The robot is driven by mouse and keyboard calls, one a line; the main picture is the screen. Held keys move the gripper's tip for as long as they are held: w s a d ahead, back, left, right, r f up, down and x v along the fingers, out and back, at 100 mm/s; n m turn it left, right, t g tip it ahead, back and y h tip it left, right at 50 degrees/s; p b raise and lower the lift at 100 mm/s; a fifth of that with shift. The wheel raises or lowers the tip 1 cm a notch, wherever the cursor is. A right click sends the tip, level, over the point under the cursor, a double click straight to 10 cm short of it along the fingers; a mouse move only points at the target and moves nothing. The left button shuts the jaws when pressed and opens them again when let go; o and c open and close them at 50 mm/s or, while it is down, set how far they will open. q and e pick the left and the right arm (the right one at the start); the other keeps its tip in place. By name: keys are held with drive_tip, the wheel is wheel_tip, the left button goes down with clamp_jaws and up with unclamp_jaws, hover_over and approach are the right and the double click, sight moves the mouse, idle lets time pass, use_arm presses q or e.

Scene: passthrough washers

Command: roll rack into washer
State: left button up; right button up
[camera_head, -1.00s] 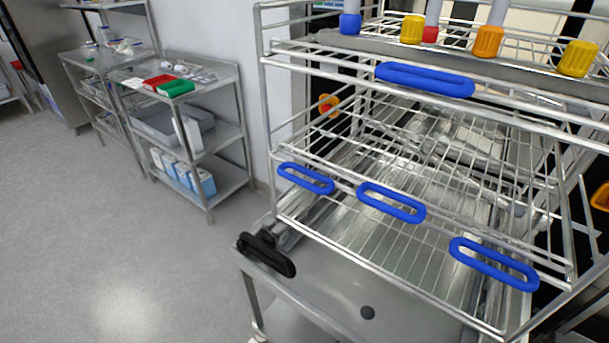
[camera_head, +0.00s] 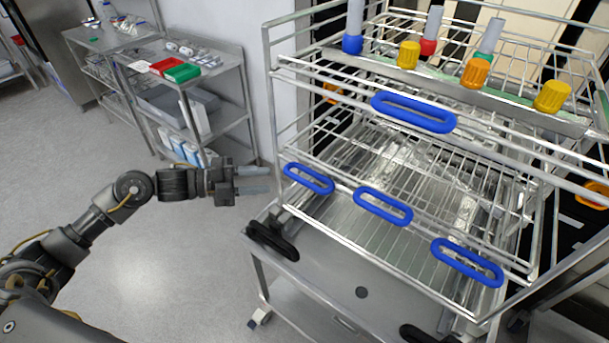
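The wire rack (camera_head: 410,226) has several tiers and stands on a steel cart (camera_head: 320,262) at the right. Blue loop handles (camera_head: 383,206) line its lower front edge, and another blue handle (camera_head: 413,112) sits on the upper tier. The washer is hard to make out; dark and pale surfaces show behind the rack. My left gripper (camera_head: 256,180) is left of the rack's front left corner, fingers pointing right. Its two fingers are apart with nothing between them, and it appears clear of the rack. My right gripper is not in view.
Black handles (camera_head: 272,241) stick out from the cart's front edge. Steel shelves (camera_head: 190,85) with red and green items stand along the wall at the back left. The grey floor (camera_head: 150,270) at the left is clear. Orange parts (camera_head: 592,194) show at the right.

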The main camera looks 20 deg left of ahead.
sight(304, 179)
use_arm(q)
drive_tip(key=shift+m+g, duration=0.5)
drive_tip(key=shift+m, duration=0.2)
drive_tip(key=d+p, duration=0.1)
drive_tip(key=d, duration=0.2)
drive_tip(key=w+d+p, duration=0.1)
drive_tip(key=d, duration=0.2)
drive_tip(key=w+d+p, duration=0.1)
drive_tip(key=d+p, duration=0.1)
drive_tip(key=d, duration=0.1)
drive_tip(key=shift+d+r, duration=0.2)
drive_tip(key=shift+d, duration=0.2)
drive_tip(key=shift+w+d+f, duration=0.2)
drive_tip(key=shift+d, duration=0.3)
clamp_jaws()
